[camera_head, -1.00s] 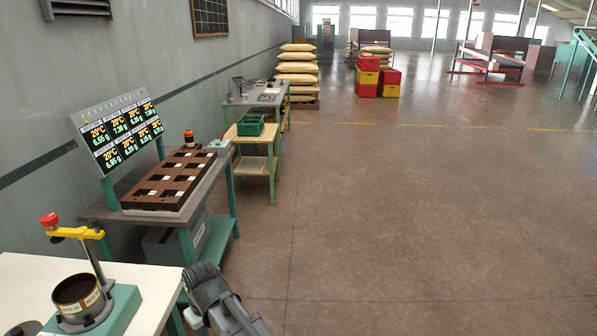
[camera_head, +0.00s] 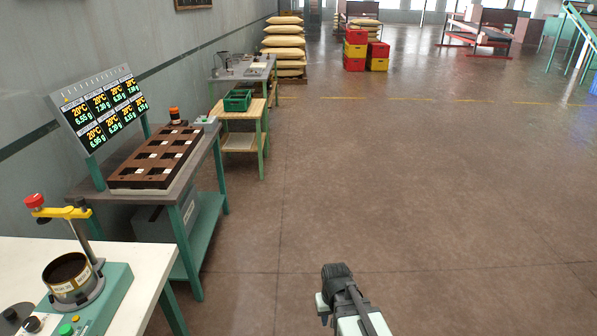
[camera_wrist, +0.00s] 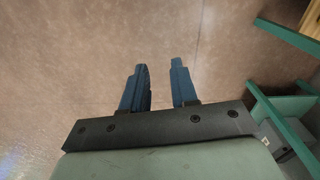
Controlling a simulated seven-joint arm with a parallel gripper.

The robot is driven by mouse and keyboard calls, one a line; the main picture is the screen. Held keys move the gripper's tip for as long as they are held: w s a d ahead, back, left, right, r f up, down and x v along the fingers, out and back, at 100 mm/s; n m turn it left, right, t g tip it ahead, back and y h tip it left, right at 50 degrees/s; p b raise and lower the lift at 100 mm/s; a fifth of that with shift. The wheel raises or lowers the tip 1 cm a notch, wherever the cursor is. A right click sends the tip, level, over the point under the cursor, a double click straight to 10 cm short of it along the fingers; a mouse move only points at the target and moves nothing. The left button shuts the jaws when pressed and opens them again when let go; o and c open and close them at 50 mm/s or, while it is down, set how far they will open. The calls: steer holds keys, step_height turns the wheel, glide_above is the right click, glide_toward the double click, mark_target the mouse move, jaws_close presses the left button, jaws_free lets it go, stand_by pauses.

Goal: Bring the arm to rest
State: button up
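In the wrist view my gripper (camera_wrist: 160,88) shows two blue fingers standing apart with bare floor between them. It is open and empty. In the head view part of my arm (camera_head: 345,298) shows at the bottom middle, over open floor, to the right of the white table. The fingers cannot be made out there.
The white table (camera_head: 128,262) at lower left carries a drum device (camera_head: 70,278) with a yellow arm. Behind it stand a green-legged bench with a brown tray (camera_head: 118,178) and a display panel (camera_head: 100,108). The floor (camera_head: 420,200) to the right is clear.

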steer(key=s+d+f+m, duration=0.2)
steer(key=s+d+f, duration=0.15)
steer(key=d, duration=0.35)
steer(key=s+f+g, duration=0.3)
steer(key=s+f, duration=0.7)
steer(key=s, duration=0.4)
steer(key=s+f+g, duration=0.3)
steer(key=s+f, duration=0.6)
steer(key=s, duration=0.5)
steer(key=shift+d+f+g, duration=0.15)
steer(key=shift+f+g, duration=0.25)
